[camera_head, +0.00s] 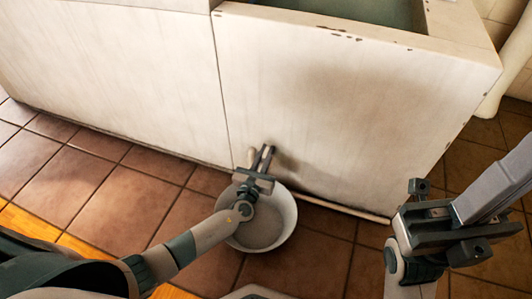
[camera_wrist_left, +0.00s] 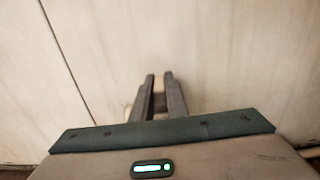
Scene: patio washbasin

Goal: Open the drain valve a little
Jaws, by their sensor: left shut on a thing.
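My left gripper (camera_head: 265,159) is low at the front wall of the washbasin, above a white bucket. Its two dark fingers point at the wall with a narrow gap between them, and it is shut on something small. A pale, rounded piece (camera_head: 252,155), apparently part of the drain valve, shows just left of the fingers. In the left wrist view the fingers (camera_wrist_left: 159,82) reach toward the pale wall, and a bit of the pale piece (camera_wrist_left: 129,108) shows beside the left finger. The fingers hide most of the valve, so its handle angle cannot be told. My right gripper (camera_head: 465,215) is at the right, away from the valve.
The white bucket (camera_head: 290,218) stands on the brown tiles under my left gripper, with a greyish inside. The washbasin (camera_head: 340,110) is a pale, stained block with a greenish basin (camera_head: 375,12) on top. A pale pipe (camera_head: 508,65) is at the far right. Tiles between bucket and right arm are clear.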

